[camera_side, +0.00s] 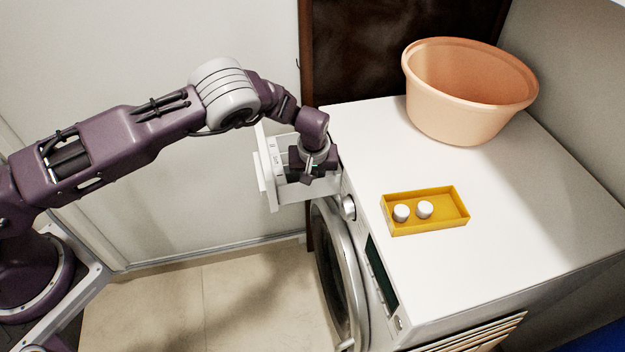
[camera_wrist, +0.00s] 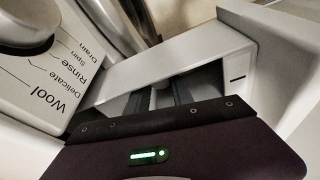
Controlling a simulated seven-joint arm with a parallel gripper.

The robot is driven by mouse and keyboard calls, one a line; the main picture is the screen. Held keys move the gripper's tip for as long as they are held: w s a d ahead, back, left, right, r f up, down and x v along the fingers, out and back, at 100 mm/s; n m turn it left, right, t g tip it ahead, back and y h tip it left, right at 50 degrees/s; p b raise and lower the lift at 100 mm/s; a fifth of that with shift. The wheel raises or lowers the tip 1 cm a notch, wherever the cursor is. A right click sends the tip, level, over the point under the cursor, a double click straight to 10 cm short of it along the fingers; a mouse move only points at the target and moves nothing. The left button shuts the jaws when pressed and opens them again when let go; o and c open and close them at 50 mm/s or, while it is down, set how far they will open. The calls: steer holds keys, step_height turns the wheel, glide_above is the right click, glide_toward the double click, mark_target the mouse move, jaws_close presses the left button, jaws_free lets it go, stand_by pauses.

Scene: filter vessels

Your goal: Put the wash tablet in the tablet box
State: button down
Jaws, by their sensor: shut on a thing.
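The yellow tablet box (camera_side: 445,223) sits on top of the washing machine, open at the top, with two white tablets (camera_side: 401,212) (camera_side: 424,209) in its left and middle part. My gripper (camera_side: 308,178) is left of the box, over the pulled-out drawer at the machine's front. In the wrist view its two dark fingers (camera_wrist: 160,94) point down into the drawer. A small white piece of a wash tablet (camera_wrist: 153,99) shows between the fingers, which are shut on it. Most of this tablet is hidden by the fingers and the gripper body.
The white drawer (camera_side: 265,181) stands out from the machine; its light wall (camera_wrist: 175,58) is close to the fingers. A dial panel (camera_wrist: 40,75) is beside it. A peach basin (camera_side: 460,115) stands at the back of the machine top (camera_side: 530,200). The top's right side is clear.

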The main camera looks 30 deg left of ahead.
steer(key=s+a+r+m, duration=0.15)
steer(key=a+r, duration=0.25)
steer(key=r, duration=0.6)
steer(key=s+a+r+m, duration=0.1)
steer(key=s+a+r, duration=0.15)
steer(key=r, duration=0.65)
steer(key=s+a+r+m+h, duration=0.1)
steer(key=s+a+r+m, duration=0.1)
steer(key=s+a+r, duration=0.3)
steer(key=s+a+r+m+h, duration=0.1)
steer(key=s+a+r+m, duration=0.15)
steer(key=s, duration=0.45)
steer(key=shift+t, duration=0.3)
steer(key=s+f, duration=0.1)
steer(key=f, duration=0.1)
steer(key=s+f, duration=0.2)
steer(key=shift+s+a, duration=0.1)
